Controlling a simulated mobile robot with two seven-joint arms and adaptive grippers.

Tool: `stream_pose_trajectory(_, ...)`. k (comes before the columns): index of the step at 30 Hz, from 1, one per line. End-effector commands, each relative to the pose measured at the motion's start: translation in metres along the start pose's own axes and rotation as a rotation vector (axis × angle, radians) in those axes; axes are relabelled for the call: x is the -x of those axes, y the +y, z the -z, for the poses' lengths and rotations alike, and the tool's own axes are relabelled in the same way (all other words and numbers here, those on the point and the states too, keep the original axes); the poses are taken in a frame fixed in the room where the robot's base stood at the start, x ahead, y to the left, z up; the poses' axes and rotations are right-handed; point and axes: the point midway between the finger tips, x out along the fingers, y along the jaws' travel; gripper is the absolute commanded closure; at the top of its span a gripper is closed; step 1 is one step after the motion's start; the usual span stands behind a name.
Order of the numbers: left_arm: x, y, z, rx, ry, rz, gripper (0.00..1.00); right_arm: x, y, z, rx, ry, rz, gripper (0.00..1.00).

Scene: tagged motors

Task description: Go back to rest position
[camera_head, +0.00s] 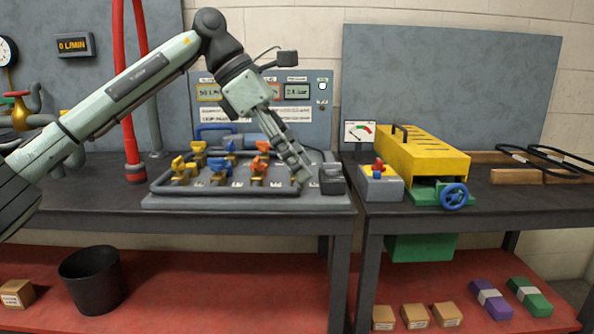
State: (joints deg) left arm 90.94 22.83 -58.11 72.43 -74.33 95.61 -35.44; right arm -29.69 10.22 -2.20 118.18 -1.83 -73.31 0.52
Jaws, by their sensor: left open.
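My left gripper (296,168) is at the right end of the valve board (165,203), pointing down. Its fingers are close to a small dark box (332,180) at the board's right end; I cannot tell whether they touch it. The gripper is open, and nothing shows between its fingers. My left arm reaches in from the left, above the board. The board carries yellow valves (181,168), blue valves (219,170) and orange valves (259,166). My right gripper is not in view.
A control panel (318,115) stands behind the board. Red pipes (131,145) rise at the left. On the right table are a yellow machine (425,158) with a blue handwheel (454,196) and a grey button box (380,185). A black bin (92,281) and small boxes sit below.

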Motion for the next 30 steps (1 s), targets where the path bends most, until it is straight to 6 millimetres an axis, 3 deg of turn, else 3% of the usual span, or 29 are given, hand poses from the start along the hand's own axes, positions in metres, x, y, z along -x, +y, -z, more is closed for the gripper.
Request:
stream_pose_trajectory(1,-0.018,-0.002,-0.008,0.015,-0.076,0.027,0.49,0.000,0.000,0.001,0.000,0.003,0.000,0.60)
stream_pose_trajectory(3,-0.036,-0.005,-0.025,0.043,-0.197,0.058,0.49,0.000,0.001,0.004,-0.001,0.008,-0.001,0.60)
stream_pose_trajectory(9,-0.070,-0.014,-0.075,0.219,-0.627,0.173,0.49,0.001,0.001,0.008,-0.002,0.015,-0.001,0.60)
stream_pose_trajectory(12,-0.069,-0.007,-0.093,0.407,-0.919,0.246,0.49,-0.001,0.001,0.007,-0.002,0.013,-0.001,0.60)
stream_pose_trajectory(15,-0.057,0.015,-0.086,0.673,-1.228,0.316,0.49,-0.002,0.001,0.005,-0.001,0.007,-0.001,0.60)
stream_pose_trajectory(17,-0.049,0.035,-0.066,0.859,-1.401,0.347,0.49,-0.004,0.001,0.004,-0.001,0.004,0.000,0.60)
stream_pose_trajectory(20,-0.048,0.071,-0.005,1.204,-1.662,0.378,0.49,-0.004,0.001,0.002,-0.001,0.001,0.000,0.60)
stream_pose_trajectory(21,-0.051,0.082,0.024,1.334,-1.747,0.380,0.49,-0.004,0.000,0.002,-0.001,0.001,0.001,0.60)
stream_pose_trajectory(23,-0.060,0.093,0.067,1.518,-1.851,0.375,0.49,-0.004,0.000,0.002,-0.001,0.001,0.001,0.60)
stream_pose_trajectory(26,-0.083,0.101,0.140,1.804,-1.986,0.352,0.49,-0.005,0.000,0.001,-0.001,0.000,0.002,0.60)
stream_pose_trajectory(30,-0.127,0.090,0.238,2.182,-2.116,0.280,0.49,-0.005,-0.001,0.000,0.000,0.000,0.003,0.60)
